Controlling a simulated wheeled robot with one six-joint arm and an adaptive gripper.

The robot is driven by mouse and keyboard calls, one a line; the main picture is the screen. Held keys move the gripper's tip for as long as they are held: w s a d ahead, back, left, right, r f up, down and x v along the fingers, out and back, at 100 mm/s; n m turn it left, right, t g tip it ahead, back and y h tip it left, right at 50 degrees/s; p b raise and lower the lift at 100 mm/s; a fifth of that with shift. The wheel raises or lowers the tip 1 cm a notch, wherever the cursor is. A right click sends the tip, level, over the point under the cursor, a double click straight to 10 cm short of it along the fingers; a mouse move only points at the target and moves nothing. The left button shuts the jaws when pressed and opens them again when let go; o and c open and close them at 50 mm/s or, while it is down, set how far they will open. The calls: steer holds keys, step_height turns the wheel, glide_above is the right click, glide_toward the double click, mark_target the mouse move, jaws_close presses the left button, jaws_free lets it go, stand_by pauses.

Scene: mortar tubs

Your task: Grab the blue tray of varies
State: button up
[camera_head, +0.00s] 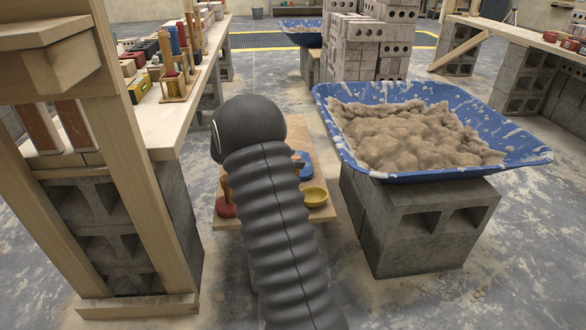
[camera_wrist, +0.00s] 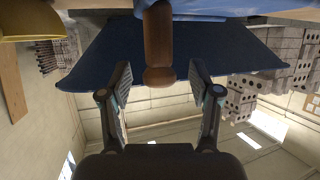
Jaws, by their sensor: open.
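A wide blue tray (camera_head: 350,158), spattered white and heaped with sandy mortar, rests on concrete blocks at the right in the head view. A dark blue sloping surface (camera_wrist: 230,55) in the wrist view is probably its outer side. A small blue thing (camera_head: 304,166) lies on a low board, partly hidden by my arm. In the wrist view, a light blue piece (camera_wrist: 215,7) shows at the top edge near a brown wooden handle (camera_wrist: 158,45). My gripper (camera_wrist: 158,72) is open; the handle's end appears between its fingertips, with gaps both sides. My arm hides the gripper in the head view.
A yellow bowl (camera_head: 315,195) and a red item (camera_head: 226,207) sit on the low board (camera_head: 326,212). A wooden bench (camera_head: 165,125) with tools stands left. Stacked bricks (camera_head: 352,50) and another blue tub (camera_head: 300,37) stand behind. Open floor lies in front.

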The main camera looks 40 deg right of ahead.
steer(key=shift+s+d+f, duration=0.15)
steer(key=shift+d+f, duration=0.05)
steer(key=shift+d, duration=0.5)
jaws_close()
